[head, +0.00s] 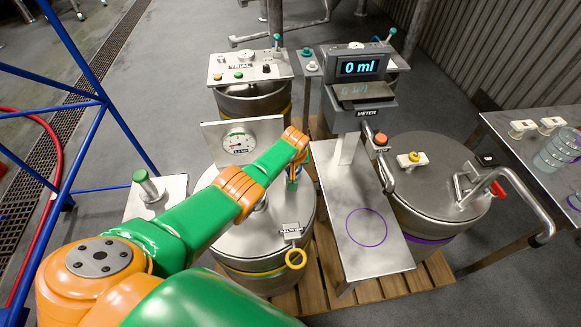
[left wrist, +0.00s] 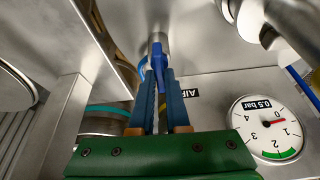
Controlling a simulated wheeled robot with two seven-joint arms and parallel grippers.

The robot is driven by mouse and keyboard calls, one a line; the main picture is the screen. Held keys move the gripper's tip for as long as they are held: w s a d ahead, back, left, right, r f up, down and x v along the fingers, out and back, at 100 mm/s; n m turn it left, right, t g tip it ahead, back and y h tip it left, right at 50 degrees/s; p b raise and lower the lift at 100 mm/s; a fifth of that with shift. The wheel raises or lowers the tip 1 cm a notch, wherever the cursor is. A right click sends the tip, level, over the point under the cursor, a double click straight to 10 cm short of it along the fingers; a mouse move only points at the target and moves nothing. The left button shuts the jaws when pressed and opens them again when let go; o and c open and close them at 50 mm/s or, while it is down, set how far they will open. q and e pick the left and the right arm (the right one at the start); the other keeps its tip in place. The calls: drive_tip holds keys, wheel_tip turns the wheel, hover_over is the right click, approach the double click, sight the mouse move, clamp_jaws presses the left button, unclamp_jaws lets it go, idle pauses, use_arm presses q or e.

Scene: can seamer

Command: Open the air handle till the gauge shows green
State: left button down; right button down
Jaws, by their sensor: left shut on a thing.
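The air handle (left wrist: 157,55) is a blue lever on a metal pipe, beside an "AIR" label in the left wrist view. My left gripper (left wrist: 160,82) is shut on it with its two blue fingers. In the head view my green and orange left arm hides the handle. The gauge (head: 238,140) is a round white dial on a metal plate left of the arm's end. In the left wrist view the gauge (left wrist: 268,128) has a red needle near the 1, outside the green arc at its lower edge. My right gripper is in neither view.
A scale with a "0 ml" display (head: 360,68) stands to the right. Another drum (head: 430,175) and a table (head: 535,150) lie farther right.

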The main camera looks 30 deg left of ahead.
use_arm(q)
drive_tip(key=shift+s+f+n, duration=0.1)
drive_tip(key=shift+s+n, duration=0.05)
drive_tip(key=shift+n, duration=0.35)
drive_tip(key=c, duration=0.9)
unclamp_jaws()
drive_tip(key=p+v, duration=0.6)
drive_tip(key=shift+d+r, duration=0.15)
drive_tip(key=shift+r, duration=0.3)
drive_tip(key=shift+d+r, duration=0.1)
drive_tip(key=shift+r, duration=0.1)
drive_tip(key=shift+f, duration=0.1)
